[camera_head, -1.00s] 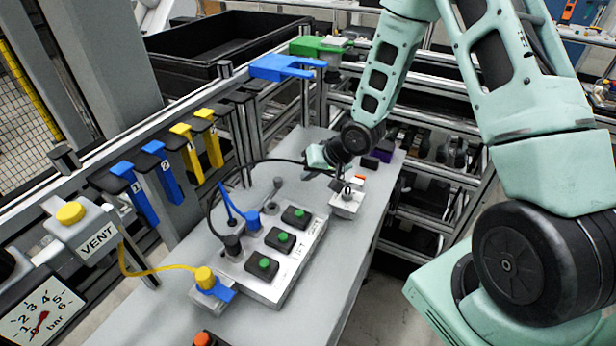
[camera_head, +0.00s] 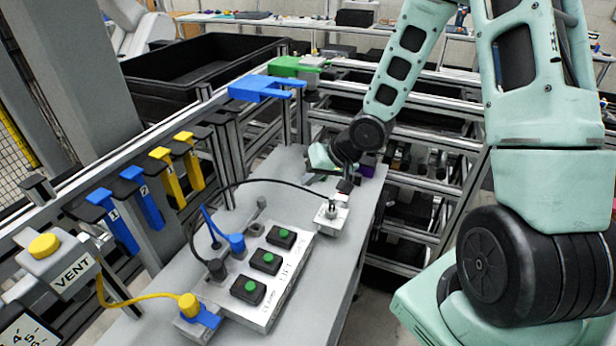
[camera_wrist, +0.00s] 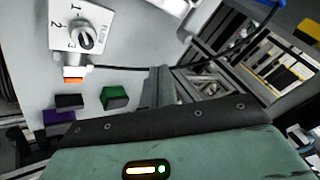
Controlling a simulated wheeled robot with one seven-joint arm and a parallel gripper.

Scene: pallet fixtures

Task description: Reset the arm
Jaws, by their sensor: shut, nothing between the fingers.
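My teal arm (camera_head: 400,75) reaches from the right over the grey bench, its wrist bent down at the far end. My gripper (camera_head: 345,185) is small and partly hidden by the wrist in the head view. In the wrist view its narrow fingers (camera_wrist: 160,85) are together with nothing between them. They are above the bench, apart from the pale box with the FLOW knob (camera_head: 330,212). That knob, with marks 1, 2 and 3, also shows in the wrist view (camera_wrist: 85,38), left of the fingers.
A panel with several green buttons (camera_head: 268,262) stands on the bench, with cables looping over it. Small blocks, including a green one (camera_wrist: 115,97) and a purple one (camera_wrist: 58,117), lie near the fingers. Blue and green brackets (camera_head: 262,88) line the left rail. Shelving stands behind.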

